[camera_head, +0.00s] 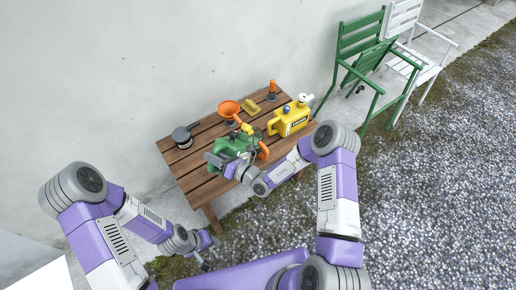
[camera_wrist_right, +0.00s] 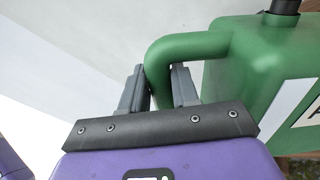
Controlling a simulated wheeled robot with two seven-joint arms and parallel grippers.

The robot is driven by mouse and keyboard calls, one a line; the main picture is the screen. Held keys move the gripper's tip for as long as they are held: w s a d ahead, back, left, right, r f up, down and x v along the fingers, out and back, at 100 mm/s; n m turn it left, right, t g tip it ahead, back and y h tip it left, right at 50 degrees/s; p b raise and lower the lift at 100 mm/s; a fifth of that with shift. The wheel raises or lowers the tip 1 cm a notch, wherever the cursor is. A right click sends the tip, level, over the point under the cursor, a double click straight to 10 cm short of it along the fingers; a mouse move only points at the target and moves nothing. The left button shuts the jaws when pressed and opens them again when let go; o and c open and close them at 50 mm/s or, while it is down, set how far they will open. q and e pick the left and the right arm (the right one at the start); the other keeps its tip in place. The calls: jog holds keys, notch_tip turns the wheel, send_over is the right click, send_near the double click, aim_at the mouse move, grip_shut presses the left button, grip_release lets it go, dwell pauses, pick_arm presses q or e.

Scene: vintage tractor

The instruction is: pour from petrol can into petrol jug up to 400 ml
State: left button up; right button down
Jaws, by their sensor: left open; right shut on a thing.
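A green can (camera_head: 232,145) stands or hangs over the front of the wooden table; contact with the tabletop is hard to tell. My right gripper (camera_head: 226,161) is shut around its handle. In the right wrist view, the fingers of the gripper (camera_wrist_right: 158,88) straddle the green handle (camera_wrist_right: 190,45), and the can's body (camera_wrist_right: 255,75) fills the right side with a dark cap on top. An orange part (camera_head: 263,151) shows just right of the green can; whether it belongs to a jug is unclear. My left gripper (camera_head: 211,254) is open and empty, low in front of the table.
Green (camera_head: 360,55) and white chairs (camera_head: 403,20) stand right. A wall is behind.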

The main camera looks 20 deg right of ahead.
jog(key=shift+w+d+r+p, duration=0.15)
jog(key=shift+r+p, duration=0.3)
jog(key=shift+p, duration=0.4)
dwell(2.4)
dwell(1.0)
